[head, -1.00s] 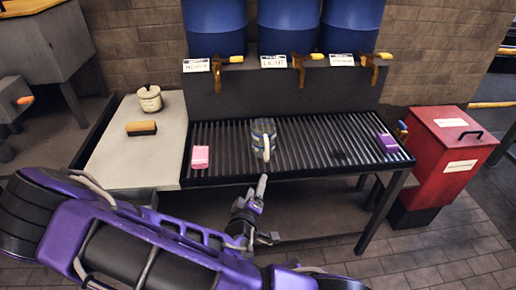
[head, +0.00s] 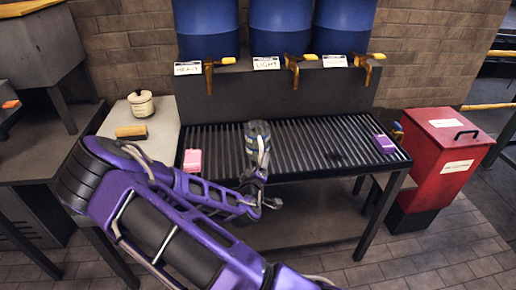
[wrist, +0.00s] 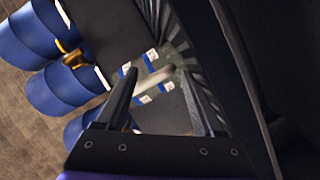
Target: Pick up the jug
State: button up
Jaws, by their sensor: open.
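The jug (head: 256,133) is a clear, greyish vessel with blue and white marks. It stands upright on the slatted rack of the bench, its pale handle towards me. In the wrist view the jug (wrist: 181,66) lies beyond the fingertips, and its pale handle (wrist: 152,80) shows in the gap between them. My gripper (wrist: 168,80) is open. In the head view my gripper (head: 262,168) is at the rack's front edge, just in front of the jug, partly covering its lower part. I cannot tell whether the fingers touch the handle.
Three blue barrels (head: 281,28) with brass taps (head: 293,68) stand behind the rack (head: 330,150). A pink box (head: 192,162) lies left on it, a purple one (head: 384,143) right. A side table holds a cream pot (head: 141,104) and a brush (head: 132,132). A red bin (head: 445,145) stands right.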

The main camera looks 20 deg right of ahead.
jog(key=shift+x, duration=1.2)
grip_shut()
dwell(0.5)
